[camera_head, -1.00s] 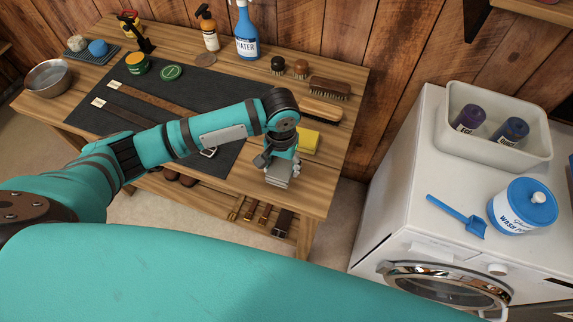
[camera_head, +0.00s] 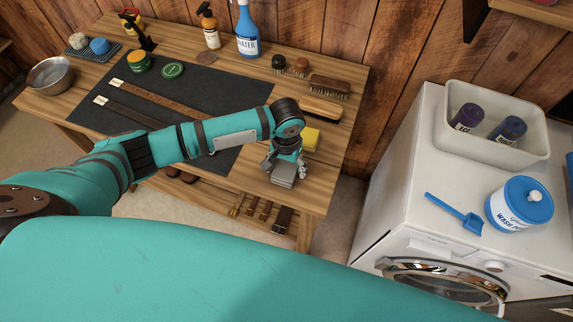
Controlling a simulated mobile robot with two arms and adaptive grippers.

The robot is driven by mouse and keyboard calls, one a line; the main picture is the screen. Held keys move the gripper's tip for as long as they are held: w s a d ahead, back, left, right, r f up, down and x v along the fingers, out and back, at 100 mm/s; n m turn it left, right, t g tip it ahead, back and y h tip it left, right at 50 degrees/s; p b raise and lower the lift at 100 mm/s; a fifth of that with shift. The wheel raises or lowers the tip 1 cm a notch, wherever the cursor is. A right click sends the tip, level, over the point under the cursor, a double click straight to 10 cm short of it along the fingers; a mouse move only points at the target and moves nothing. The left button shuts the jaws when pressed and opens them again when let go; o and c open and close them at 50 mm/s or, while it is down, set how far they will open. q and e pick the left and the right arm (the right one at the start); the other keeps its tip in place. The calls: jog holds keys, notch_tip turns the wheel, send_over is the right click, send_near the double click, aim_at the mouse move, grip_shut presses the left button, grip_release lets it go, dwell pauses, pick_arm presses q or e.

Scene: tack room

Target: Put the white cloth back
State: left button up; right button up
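The white cloth (camera_head: 283,180) shows as a small pale, folded stack near the right front part of the wooden table (camera_head: 318,185). My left gripper (camera_head: 284,167) points down over it, with its fingers at the cloth's sides, and appears shut on it. The gripper covers the cloth's upper part. I cannot tell whether the cloth touches the tabletop. My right gripper is not in view.
A yellow sponge (camera_head: 312,140) sits just behind the gripper. Brushes (camera_head: 329,87), a blue spray bottle (camera_head: 247,35) and an amber bottle (camera_head: 210,30) stand farther back. A dark mat (camera_head: 215,88) holds straps. A white washer (camera_head: 405,190) stands right.

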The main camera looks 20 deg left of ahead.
aim_at(286, 166)
pick_arm(q)
jog(key=shift+r, duration=0.15)
jog(key=shift+r, duration=0.3)
notch_tip(286, 166, up, 11)
jog(key=shift+r+b, duration=0.2)
jog(key=shift+b, duration=0.8)
